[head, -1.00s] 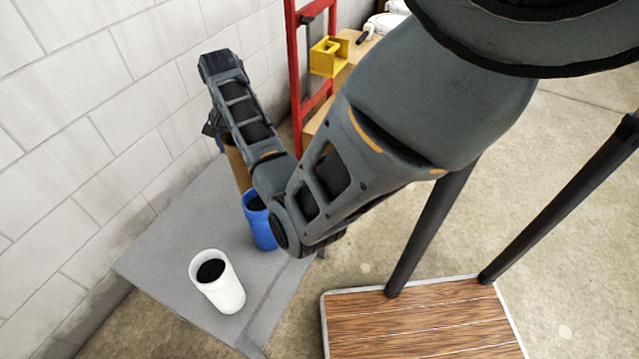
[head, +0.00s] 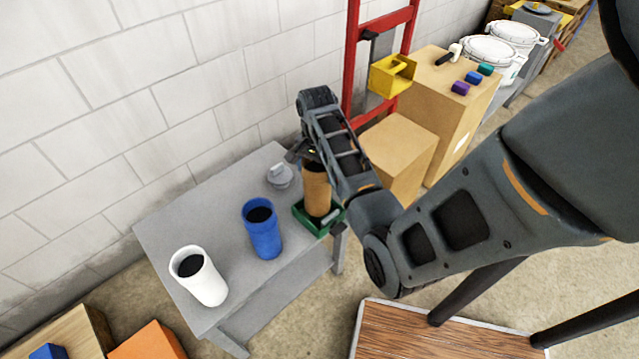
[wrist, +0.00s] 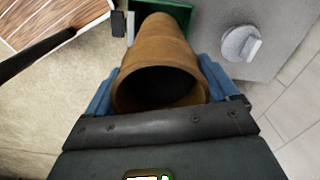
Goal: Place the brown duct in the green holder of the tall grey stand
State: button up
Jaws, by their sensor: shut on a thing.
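The brown duct (head: 317,188) is an upright, open-topped tube at the right end of a grey table (head: 215,210). My gripper (head: 308,156) is shut on its upper part. In the wrist view the duct (wrist: 160,45) lies between the blue fingers of my gripper (wrist: 163,88), its dark mouth towards me. A green holder (head: 336,222), a low tray, is at the table's right end. The duct's lower end overlaps it in the picture; I cannot tell whether it rests inside. Green also shows beside the duct in the wrist view (wrist: 186,14).
A blue duct (head: 263,238) and a white duct (head: 206,282) stand on the table. A small grey lidded thing (head: 280,176) is left of the brown duct. A red frame (head: 353,60) with a yellow holder (head: 390,78) and cardboard boxes (head: 400,150) are behind my arm.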

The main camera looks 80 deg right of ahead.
jog(key=shift+f, duration=2.4)
jog(key=o, duration=1.4)
